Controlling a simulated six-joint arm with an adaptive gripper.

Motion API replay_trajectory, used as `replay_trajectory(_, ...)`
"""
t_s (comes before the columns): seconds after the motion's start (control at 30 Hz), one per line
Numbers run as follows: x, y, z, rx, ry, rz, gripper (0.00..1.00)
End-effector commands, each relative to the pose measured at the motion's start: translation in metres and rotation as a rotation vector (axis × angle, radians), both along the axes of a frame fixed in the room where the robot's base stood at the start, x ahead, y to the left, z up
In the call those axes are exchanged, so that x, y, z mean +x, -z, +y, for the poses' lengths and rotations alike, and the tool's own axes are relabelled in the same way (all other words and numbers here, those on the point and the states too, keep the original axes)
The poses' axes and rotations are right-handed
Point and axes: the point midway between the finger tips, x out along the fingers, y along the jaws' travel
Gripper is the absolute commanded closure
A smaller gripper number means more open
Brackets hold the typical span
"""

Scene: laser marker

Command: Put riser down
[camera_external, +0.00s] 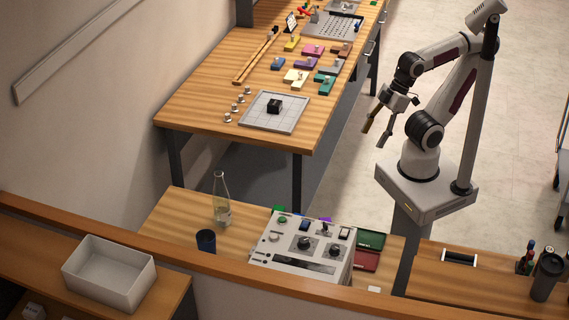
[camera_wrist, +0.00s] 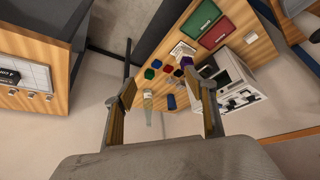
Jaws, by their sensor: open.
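My gripper (camera_external: 376,132) hangs open and empty in front of the arm, over the floor gap right of the long workbench. In the wrist view its two fingers (camera_wrist: 161,90) are spread wide with nothing held between them. A small dark block (camera_external: 274,106) sits on a light gridded plate (camera_external: 290,122) at the near end of the workbench, well away from the gripper. It may be the riser, but I cannot tell for sure. The block also shows at the left edge of the wrist view (camera_wrist: 9,77).
Several coloured knobbed pieces (camera_external: 313,49) lie farther back on the workbench (camera_external: 205,98). Small round pegs (camera_external: 234,108) line its left side. A control box (camera_external: 302,250), glass bottle (camera_external: 221,200) and dark cup (camera_external: 206,241) stand on the nearer table. A white bin (camera_external: 108,274) is lower left.

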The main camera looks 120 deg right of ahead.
Motion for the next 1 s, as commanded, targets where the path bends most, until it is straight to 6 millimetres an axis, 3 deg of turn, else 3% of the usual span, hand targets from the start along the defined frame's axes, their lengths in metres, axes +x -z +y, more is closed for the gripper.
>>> replay_trajectory(0.27,0.003,0.0,-0.003,-0.003,0.012,-0.003,0.44)
replay_trajectory(0.47,0.024,-0.002,-0.022,-0.026,0.068,-0.025,0.44)
replay_trajectory(0.67,0.059,-0.003,-0.063,-0.071,0.168,-0.068,0.44)
replay_trajectory(1.0,0.111,0.001,-0.152,-0.156,0.326,-0.146,0.44)
